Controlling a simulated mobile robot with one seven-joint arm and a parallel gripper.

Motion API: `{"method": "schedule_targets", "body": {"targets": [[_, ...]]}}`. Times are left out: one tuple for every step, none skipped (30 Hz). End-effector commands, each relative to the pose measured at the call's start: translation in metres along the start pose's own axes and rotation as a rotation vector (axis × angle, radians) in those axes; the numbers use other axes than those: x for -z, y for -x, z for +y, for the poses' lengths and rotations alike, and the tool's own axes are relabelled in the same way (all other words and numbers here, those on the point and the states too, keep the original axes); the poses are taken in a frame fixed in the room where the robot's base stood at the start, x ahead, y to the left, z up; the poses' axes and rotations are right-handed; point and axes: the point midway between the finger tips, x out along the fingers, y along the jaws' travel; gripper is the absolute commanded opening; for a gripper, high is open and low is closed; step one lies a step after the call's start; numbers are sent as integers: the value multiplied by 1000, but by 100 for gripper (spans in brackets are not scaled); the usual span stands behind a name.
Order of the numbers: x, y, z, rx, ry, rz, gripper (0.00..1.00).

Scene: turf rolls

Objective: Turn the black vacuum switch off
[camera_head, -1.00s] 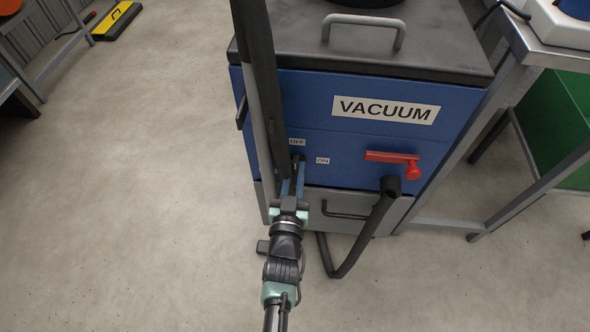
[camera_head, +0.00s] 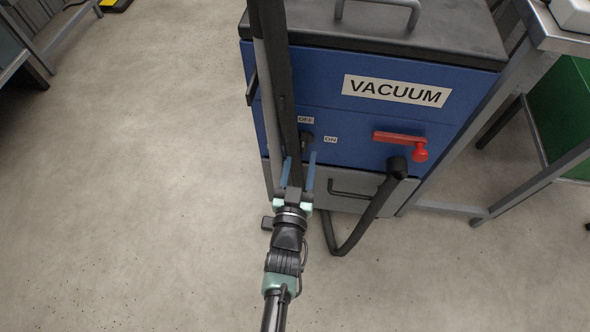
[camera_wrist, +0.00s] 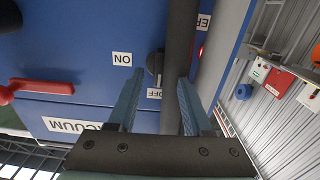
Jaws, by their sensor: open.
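The black vacuum switch (camera_head: 307,138) is a small round knob on the blue front of the vacuum cabinet (camera_head: 350,135). An OFF label (camera_head: 306,120) is above it and an ON label (camera_head: 330,139) to its right. In the wrist view the switch (camera_wrist: 155,64) shows near the left fingertip, partly behind a dark pole; its exact pointing is hard to tell. My gripper (camera_head: 299,160) is open and empty, just below and in front of the switch. In the wrist view its two blue fingers (camera_wrist: 160,77) are spread apart, seemingly clear of the knob.
A dark pole (camera_head: 277,80) and a grey pole beside it stand close in front of the cabinet's left side, near my fingers. A red handle (camera_head: 400,138) and a black hose (camera_head: 372,215) are to the right.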

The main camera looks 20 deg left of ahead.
Motion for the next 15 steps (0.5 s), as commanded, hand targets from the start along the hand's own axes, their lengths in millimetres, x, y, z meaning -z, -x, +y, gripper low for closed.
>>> {"method": "schedule_targets", "body": {"targets": [[2,13,0,0,-1,-4,50],[2,19,0,0,-1,-4,50],[2,28,-1,1,0,-4,50],[2,35,-1,1,-2,-5,50],[2,42,0,0,0,-5,50],[2,50,0,0,0,-4,50],[2,56,0,1,-1,-5,50],[1,62,-1,1,-1,-4,50],[1,69,-1,1,0,-4,50],[1,74,0,1,0,-3,50],[1,78,0,1,0,-4,50],[1,84,0,1,0,-2,50],[1,87,0,1,0,-2,50],[0,90,0,1,0,-2,50],[0,93,0,1,0,-2,50]]}}
